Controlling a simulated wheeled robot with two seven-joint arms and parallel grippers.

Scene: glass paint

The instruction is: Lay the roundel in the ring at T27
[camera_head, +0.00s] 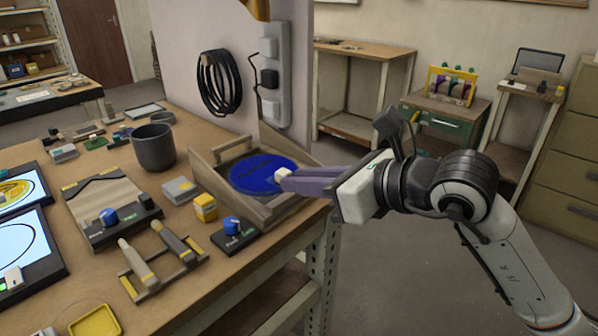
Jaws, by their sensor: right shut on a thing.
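A blue roundel (262,172) lies flat, or nearly so, over the wooden tray (217,187) at the table's right edge. A small white block (283,174) sits at its right rim. My right gripper (287,178), with purple fingers, reaches in from the right and is shut at this block; I cannot tell whether the roundel is lifted off the tray. A lit panel (22,246) at the left edge shows a dark ring outline. Another lit panel behind it bears a yellow disc (14,191). I cannot read T27 anywhere. My left gripper is out of view.
Between tray and panels stand a dark cup (154,147), a yellow block (205,207), a blue-knobbed box (233,234), a sloped wooden stand (103,205) and a rack with two handled tools (160,260). A yellow dish (95,322) lies at the front. A partition (190,60) rises behind the tray.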

